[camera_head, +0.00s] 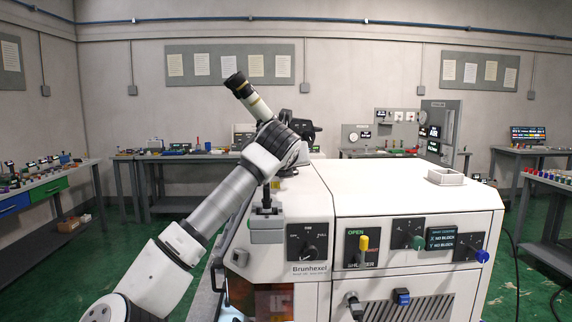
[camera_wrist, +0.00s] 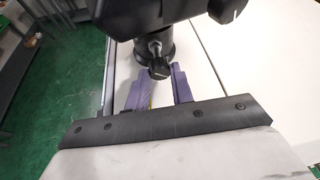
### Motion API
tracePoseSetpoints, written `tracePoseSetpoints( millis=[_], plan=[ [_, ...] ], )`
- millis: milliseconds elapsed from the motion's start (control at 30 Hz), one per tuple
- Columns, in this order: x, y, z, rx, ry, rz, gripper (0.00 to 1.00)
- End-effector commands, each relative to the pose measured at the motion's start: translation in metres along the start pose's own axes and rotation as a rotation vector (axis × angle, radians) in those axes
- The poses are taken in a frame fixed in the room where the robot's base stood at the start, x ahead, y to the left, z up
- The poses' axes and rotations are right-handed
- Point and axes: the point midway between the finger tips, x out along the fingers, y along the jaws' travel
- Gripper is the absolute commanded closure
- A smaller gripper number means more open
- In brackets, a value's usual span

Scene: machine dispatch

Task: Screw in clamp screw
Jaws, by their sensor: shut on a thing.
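The clamp screw (camera_wrist: 159,73) is a small black knob on a thin metal shaft. It stands out from a black round fitting (camera_wrist: 155,46) under a dark device (camera_wrist: 165,8) at the top of the wrist view. My gripper (camera_wrist: 160,69) has two purple fingers, one on each side of the knob, shut on it at their tips. How far the screw sits in the fitting cannot be told. In the head view my arm hides the gripper and screw; part of the dark device (camera_head: 304,128) shows just beyond my wrist, above the white machine (camera_head: 385,190).
The machine's front has an OPEN panel with a yellow lever (camera_head: 363,246), a green knob (camera_head: 415,242) and a blue-tipped lever (camera_head: 481,256). A small square tray (camera_head: 446,176) sits on its otherwise mostly clear right top. Benches with parts line the walls.

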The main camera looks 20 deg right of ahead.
Motion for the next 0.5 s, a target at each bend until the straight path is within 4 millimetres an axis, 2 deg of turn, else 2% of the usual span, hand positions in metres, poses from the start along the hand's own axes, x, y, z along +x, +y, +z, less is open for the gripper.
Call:
tracePoseSetpoints(
  millis=[267,500],
  plan=[
    [-0.0001,-0.0004,-0.0004,0.025,0.001,0.011,1.00],
    [-0.0003,-0.0015,-0.0009,0.136,0.006,0.060,1.00]
  ],
)
